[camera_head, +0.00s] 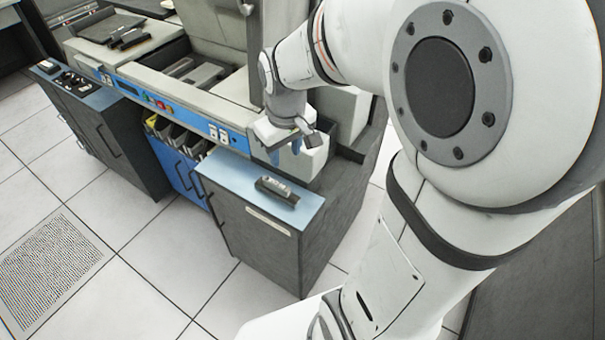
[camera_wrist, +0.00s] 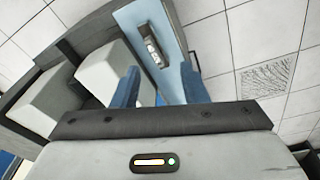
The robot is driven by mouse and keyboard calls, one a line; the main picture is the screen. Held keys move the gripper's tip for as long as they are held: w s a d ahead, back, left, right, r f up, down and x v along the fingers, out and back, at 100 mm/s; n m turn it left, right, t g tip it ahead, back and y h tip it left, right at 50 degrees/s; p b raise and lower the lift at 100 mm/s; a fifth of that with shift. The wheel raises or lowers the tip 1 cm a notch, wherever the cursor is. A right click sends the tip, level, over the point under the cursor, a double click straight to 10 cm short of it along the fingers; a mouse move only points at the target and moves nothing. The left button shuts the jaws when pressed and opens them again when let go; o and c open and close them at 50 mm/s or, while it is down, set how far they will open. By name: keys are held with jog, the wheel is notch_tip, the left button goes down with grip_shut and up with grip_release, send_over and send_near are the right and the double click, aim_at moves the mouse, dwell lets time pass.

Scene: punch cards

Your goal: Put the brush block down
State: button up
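A small dark block with a pale, mottled top (camera_head: 277,190), which I take to be the brush block, lies flat on the light-blue top of a grey cabinet (camera_head: 228,178). The block also shows in the wrist view (camera_wrist: 152,45), beyond my fingertips, with the light-blue top (camera_wrist: 133,17) around it. My gripper (camera_head: 287,151) is above and behind the block in the head view, apart from it. In the wrist view its two blue fingers (camera_wrist: 160,80) are spread with nothing between them.
A blue-panelled machine (camera_head: 172,108) stands behind the cabinet. White boxes (camera_head: 313,158) rise close to my gripper, and two pale boxes (camera_wrist: 108,66) show left in the wrist view. Dark bins (camera_head: 178,135) sit left of the cabinet. The tiled floor (camera_head: 110,215) in front is clear.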

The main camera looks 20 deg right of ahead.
jog(key=s+r+m+t, duration=0.1)
jog(key=s+r+m, duration=0.2)
jog(key=s, duration=0.8)
jog(key=shift+r, duration=0.4)
